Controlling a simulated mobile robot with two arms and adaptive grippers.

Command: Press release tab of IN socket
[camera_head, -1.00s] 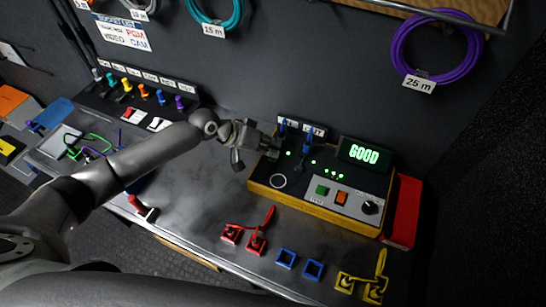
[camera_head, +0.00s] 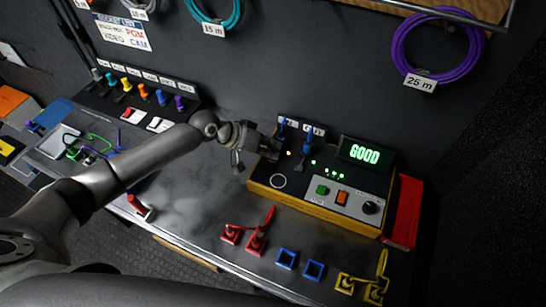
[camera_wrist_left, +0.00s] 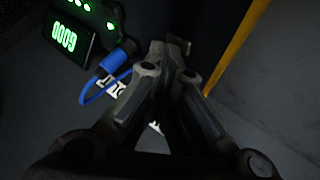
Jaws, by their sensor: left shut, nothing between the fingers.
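The tester box (camera_head: 315,203), with a yellow base and dark top, stands on the bench; its screen (camera_head: 364,154) reads GOOD in green. Two blue plugs stand at its back, by two small white labels: a left plug (camera_head: 282,126) and a right plug (camera_head: 308,141). My left gripper (camera_head: 268,149) is shut and empty, fingertips at the box's back left corner beside the left plug. The release tab is hidden or too small to tell. In the left wrist view, the shut fingers (camera_wrist_left: 176,52) are close to a blue plug with its cable (camera_wrist_left: 117,59). Contact cannot be told.
A red case (camera_head: 404,211) stands right of the box. Red (camera_head: 243,237), blue (camera_head: 299,264) and yellow (camera_head: 362,287) holders line the bench's front. Coloured plugs (camera_head: 143,91) stand at the back left. A purple cable coil (camera_head: 398,53) hangs on the wall.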

